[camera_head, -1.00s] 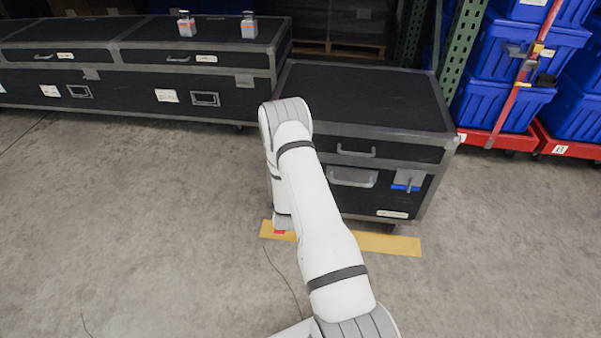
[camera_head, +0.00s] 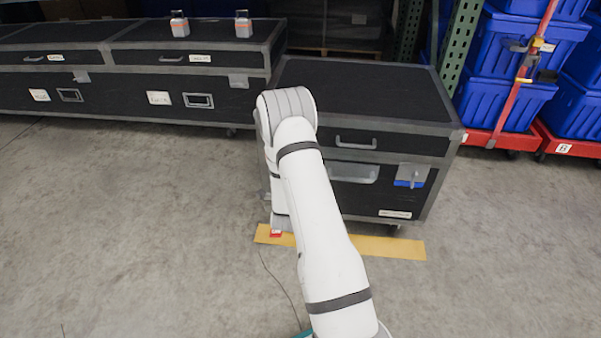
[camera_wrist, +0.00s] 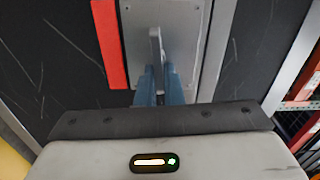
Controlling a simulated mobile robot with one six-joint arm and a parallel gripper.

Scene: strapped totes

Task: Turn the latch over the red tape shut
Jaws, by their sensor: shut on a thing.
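In the wrist view, a grey metal latch plate (camera_wrist: 185,22) sits on the black case face with a vertical red tape strip (camera_wrist: 108,45) to its left. A pale latch lever (camera_wrist: 155,42) stands in front of the plate, roughly parallel to the strip. My gripper (camera_wrist: 160,82), with blue fingers, is shut on the lever's lower end as pictured. In the head view, my white arm hides the latch, the red tape and the fingers at the left side of the black case (camera_head: 365,95).
A second latch (camera_head: 411,175) with blue tape is on the case's right front. Yellow floor tape (camera_head: 375,246) lies along its base. Long black cases (camera_head: 110,85) stand at left, blue totes (camera_head: 510,50) on red dollies at right. Open concrete floor lies in front.

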